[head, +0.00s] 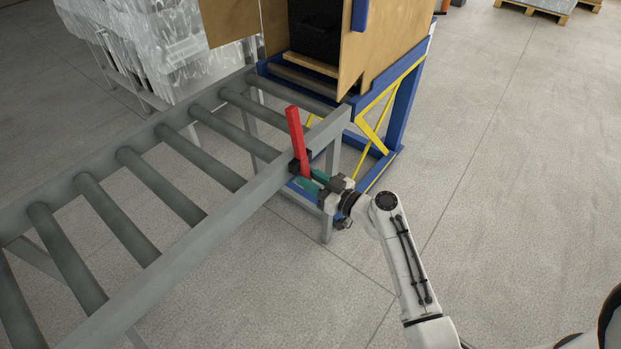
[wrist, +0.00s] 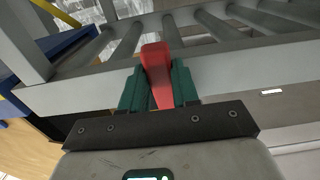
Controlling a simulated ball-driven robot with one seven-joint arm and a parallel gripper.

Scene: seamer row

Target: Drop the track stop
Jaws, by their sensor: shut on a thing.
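The track stop is a red lever (head: 295,130) on the near side rail of the roller conveyor, close to its far end. It stands up, tilted a little, with its top above the rail. A dark mount (head: 300,162) sits at its lower part. My gripper (head: 308,183) reaches in from the right and is shut on the lever's lower part. In the wrist view the red lever (wrist: 158,65) is between the green fingers of my gripper (wrist: 159,90). The fingers hide part of the lever's lower end.
The grey roller conveyor (head: 200,240) runs from lower left to the blue and yellow frame (head: 398,120). An open cardboard box (head: 385,45) stands on that frame. Wrapped clear goods (head: 150,50) stand behind the conveyor. The floor at right is clear; pallets (head: 540,8) lie far back.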

